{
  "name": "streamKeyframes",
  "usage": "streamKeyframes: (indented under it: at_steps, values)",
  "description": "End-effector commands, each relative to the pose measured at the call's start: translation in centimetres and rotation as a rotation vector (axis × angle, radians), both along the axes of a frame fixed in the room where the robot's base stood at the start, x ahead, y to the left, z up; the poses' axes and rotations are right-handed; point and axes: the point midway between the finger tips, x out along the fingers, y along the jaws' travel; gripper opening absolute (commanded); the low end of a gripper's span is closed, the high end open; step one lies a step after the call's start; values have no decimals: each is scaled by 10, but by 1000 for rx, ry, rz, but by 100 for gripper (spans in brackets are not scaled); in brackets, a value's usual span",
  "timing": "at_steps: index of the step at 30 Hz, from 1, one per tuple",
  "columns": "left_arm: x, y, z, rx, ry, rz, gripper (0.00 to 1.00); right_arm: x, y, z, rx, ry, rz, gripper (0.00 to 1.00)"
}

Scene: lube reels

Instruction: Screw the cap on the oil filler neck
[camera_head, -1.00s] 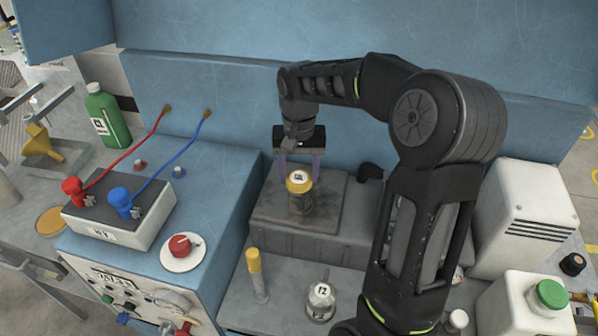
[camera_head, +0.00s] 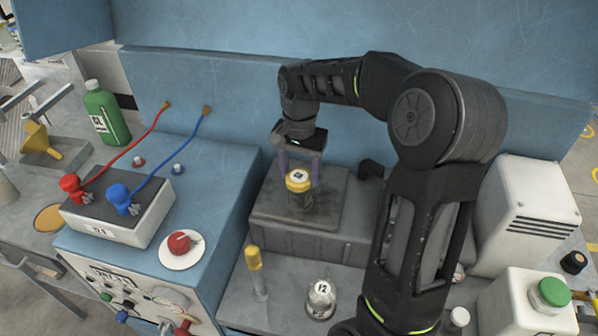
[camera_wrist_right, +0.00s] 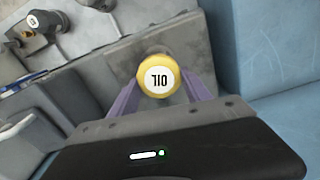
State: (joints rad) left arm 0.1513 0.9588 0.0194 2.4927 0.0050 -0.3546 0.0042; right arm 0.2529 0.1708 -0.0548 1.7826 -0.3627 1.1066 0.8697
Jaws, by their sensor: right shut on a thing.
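The yellow cap with a white OIL label (camera_head: 298,179) sits on top of the filler neck (camera_head: 299,203) on the grey engine block. My right gripper (camera_head: 299,182) comes down from above and is shut on the cap, with one purple finger on each side. The cap also shows in the right wrist view (camera_wrist_right: 158,76), with the right gripper's fingers (camera_wrist_right: 160,88) at its sides. The neck is mostly hidden under the cap. My left gripper is not in view.
The grey block (camera_head: 270,213) stands against the blue wall. In front are a yellow-topped dipstick (camera_head: 254,258) and a metal cap labelled 12 (camera_head: 320,292). A battery with red and blue clamps (camera_head: 120,217) sits at left.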

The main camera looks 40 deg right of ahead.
Motion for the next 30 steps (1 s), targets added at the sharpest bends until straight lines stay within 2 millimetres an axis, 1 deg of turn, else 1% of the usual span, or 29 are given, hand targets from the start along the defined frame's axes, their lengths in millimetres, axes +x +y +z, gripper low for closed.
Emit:
streamKeyframes:
  at_steps: [3,13,16,21,23,25,30]
  values:
    - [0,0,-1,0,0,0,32,0,0,1,0,-1,-90,16]
    - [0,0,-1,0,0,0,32,0,0,1,0,-1,-123,16]
    - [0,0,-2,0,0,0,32,0,-1,0,-1,-2,-215,16]
    - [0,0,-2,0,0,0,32,-1,-1,0,-1,-1,-454,16]
    - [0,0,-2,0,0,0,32,-2,-1,0,-1,-1,-512,16]
    - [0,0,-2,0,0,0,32,-2,-1,0,-1,-2,-545,16]
    - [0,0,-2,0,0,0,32,-2,-1,0,-1,-2,-549,16]
